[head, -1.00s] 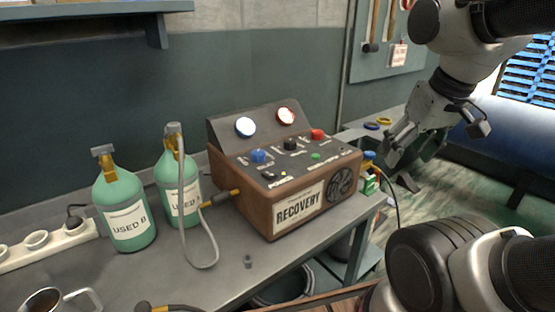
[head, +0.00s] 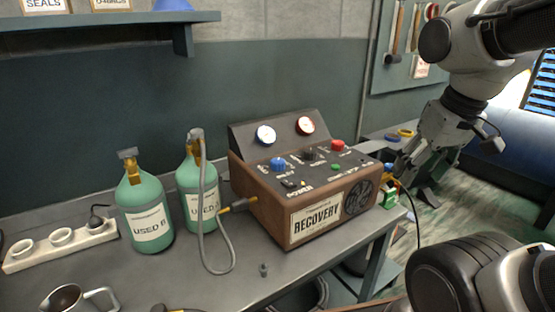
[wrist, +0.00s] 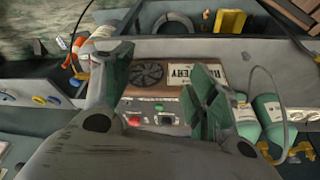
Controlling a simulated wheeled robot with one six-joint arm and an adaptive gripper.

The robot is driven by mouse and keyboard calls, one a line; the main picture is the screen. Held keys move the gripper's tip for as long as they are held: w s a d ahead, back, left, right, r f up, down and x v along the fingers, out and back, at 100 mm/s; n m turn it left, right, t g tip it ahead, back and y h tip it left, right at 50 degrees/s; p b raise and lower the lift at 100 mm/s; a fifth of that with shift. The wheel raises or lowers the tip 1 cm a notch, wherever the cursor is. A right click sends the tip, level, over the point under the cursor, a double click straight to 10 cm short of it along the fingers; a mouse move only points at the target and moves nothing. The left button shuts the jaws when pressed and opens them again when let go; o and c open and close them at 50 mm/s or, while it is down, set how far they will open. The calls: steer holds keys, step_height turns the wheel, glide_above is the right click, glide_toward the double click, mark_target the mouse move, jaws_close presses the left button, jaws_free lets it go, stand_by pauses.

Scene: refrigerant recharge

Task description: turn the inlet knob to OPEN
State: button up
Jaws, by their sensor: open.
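The brown recovery machine (head: 318,222) stands on the bench. A blue knob (head: 278,164) sits on the left of its sloped top, a black knob (head: 309,154) in the middle and a red knob (head: 338,145) at the right. The small labels are too blurred to tell which knob is the inlet or its setting. My gripper (head: 446,158) is open and empty, to the right of the machine and apart from it. In the wrist view, the machine's fan (wrist: 148,75) and red knob (wrist: 135,121) show between the open fingers; the right finger covers part of the panel.
Two green cylinders (head: 147,217) (head: 196,190) stand left of the machine, with a grey hose (head: 229,240) in front. A shelf (head: 110,24) hangs above. The bench front is mostly clear.

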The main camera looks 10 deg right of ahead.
steer(key=w+a+f+n+g, duration=0.2)
steer(key=w+a+g, duration=0.1)
steer(key=w+a, duration=0.85)
steer(key=m+g, duration=0.1)
glide_above(278, 160)
steer(key=s+d, duration=0.3)
steer(key=s, duration=0.2)
step_height(278, 160, down, 2)
steer(key=shift+w+f, duration=0.15)
steer(key=shift+f, duration=0.1)
steer(key=shift+w+a+m, duration=0.4)
steer(key=shift+w+a, duration=0.7)
steer(key=shift+w, duration=0.15)
steer(key=shift+w+a+r+m, duration=0.3)
steer(key=shift+w+r+m, duration=0.1)
steer(key=shift+w+r, duration=0.2)
steer(key=shift+w+a+r+m, duration=0.25)
steer(key=shift+w+r+m, duration=0.2)
steer(key=shift+w, duration=0.15)
steer(key=shift+s+d+r+m, duration=0.1)
steer(key=shift+s+r+m, duration=0.05)
steer(key=shift+r+m, duration=0.2)
steer(key=shift+f+m, duration=0.3)
steer(key=shift+f, duration=0.3)
step_height(278, 160, down, 7)
steer(key=shift+r, duration=0.1)
steer(key=c, duration=1)
